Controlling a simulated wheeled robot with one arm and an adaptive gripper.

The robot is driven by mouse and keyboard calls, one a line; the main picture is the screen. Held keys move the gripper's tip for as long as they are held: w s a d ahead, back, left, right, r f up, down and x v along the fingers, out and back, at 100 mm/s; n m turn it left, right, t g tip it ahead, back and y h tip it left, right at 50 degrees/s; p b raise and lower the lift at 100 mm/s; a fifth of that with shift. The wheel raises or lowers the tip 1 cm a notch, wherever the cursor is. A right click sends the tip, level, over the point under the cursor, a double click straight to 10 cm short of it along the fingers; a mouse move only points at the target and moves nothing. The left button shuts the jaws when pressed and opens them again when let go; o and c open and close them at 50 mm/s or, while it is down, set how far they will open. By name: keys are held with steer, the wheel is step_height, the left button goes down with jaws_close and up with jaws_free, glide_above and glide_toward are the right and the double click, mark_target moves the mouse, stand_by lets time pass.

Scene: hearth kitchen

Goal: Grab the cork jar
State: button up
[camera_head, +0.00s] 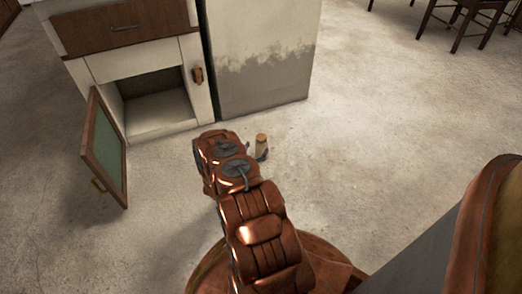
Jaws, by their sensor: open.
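The cork jar (261,147) is a small, pale, upright cylinder with a brown cork-coloured top. It stands on the floor in front of the grey-white block, just right of my arm's end. My gripper (258,158) is low beside the jar, mostly hidden behind my own brown arm. A dark finger part shows at the jar's lower right side. The gripper is open; whether it touches the jar cannot be told. The jar's base is partly hidden.
A white cabinet (191,53) with a brown drawer stands at the upper left, its green-panelled door (108,150) swung open. A tall grey-white block (262,80) stands behind the jar. Wooden chairs (468,22) are at the far right. The floor at right is clear.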

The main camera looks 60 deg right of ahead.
mark_target(259, 143)
steer(key=shift+w+d+r+b, duration=0.1)
steer(key=shift+w+d+b, duration=0.1)
steer(key=shift+d+b, duration=0.6)
steer(key=shift+w+d+r+b, duration=0.15)
steer(key=shift+d+b, duration=0.25)
steer(key=shift+d, duration=0.75)
steer(key=shift+w+d+f+b, duration=0.1)
steer(key=shift+w+d+b, duration=0.15)
steer(key=shift+d+b, duration=0.55)
steer(key=shift+d, duration=0.2)
jaws_close()
